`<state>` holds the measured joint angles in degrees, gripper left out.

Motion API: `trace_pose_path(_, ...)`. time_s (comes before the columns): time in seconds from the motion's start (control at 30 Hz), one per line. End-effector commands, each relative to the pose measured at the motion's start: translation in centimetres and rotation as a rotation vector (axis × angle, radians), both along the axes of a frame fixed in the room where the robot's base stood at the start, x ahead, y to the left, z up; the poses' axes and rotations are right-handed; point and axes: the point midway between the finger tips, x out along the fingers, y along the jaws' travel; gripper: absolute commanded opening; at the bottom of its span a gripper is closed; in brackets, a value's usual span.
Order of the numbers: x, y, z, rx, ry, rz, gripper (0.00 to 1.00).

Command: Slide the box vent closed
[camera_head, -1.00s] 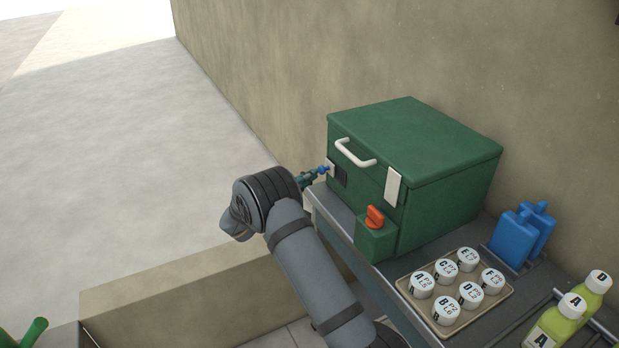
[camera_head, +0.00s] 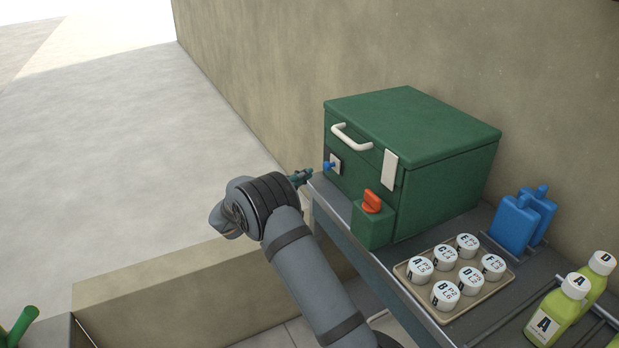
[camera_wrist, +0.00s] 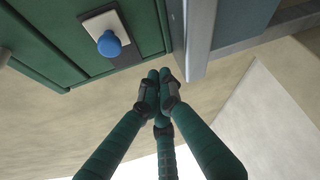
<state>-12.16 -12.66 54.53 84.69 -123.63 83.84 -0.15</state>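The green box (camera_head: 430,135) stands on the bench. Its vent is a pale plate (camera_head: 336,164) with a blue knob (camera_head: 328,166) on the front face. The wrist view shows the plate (camera_wrist: 98,24) and knob (camera_wrist: 109,43) close up, with a narrow dark strip (camera_wrist: 128,56) beside the plate. My gripper (camera_head: 309,173) is left of the box front, a small gap from the knob. In the wrist view its green fingers (camera_wrist: 161,76) have their tips together with nothing between them, below and right of the knob and apart from it.
The box has a white handle (camera_head: 352,138), a white latch plate (camera_head: 390,170) and an orange knob (camera_head: 372,201). A tray (camera_head: 494,291) of white-lidded jars, blue packs (camera_head: 515,225) and green bottles (camera_head: 556,316) are to the right. Open space lies left of the box.

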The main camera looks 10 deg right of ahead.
Motion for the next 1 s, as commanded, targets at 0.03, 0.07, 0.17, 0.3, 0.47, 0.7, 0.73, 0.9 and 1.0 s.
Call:
trace_pose_path(0.03, -0.9, 1.4, 0.6, 0.000, -0.001, 0.011, 0.00)
trace_pose_path(0.07, -1.4, 1.9, 0.7, 0.000, -0.002, 0.011, 0.00)
trace_pose_path(0.17, -2.9, 3.3, 1.1, 0.000, -0.002, 0.011, 0.00)
trace_pose_path(0.3, -4.5, 4.9, 1.4, 0.000, -0.001, 0.008, 0.00)
trace_pose_path(0.47, -5.6, 6.0, 1.6, 0.001, -0.003, 0.008, 0.00)
trace_pose_path(0.7, -6.0, 6.3, 1.7, 0.000, -0.002, 0.006, 0.00)
trace_pose_path(0.73, -6.0, 6.3, 1.7, 0.000, -0.002, 0.006, 0.00)
trace_pose_path(0.9, -6.0, 6.3, 1.7, 0.000, -0.002, 0.006, 0.00)
trace_pose_path(1.0, -5.8, 6.0, 1.6, 0.000, -0.002, 0.006, 0.00)
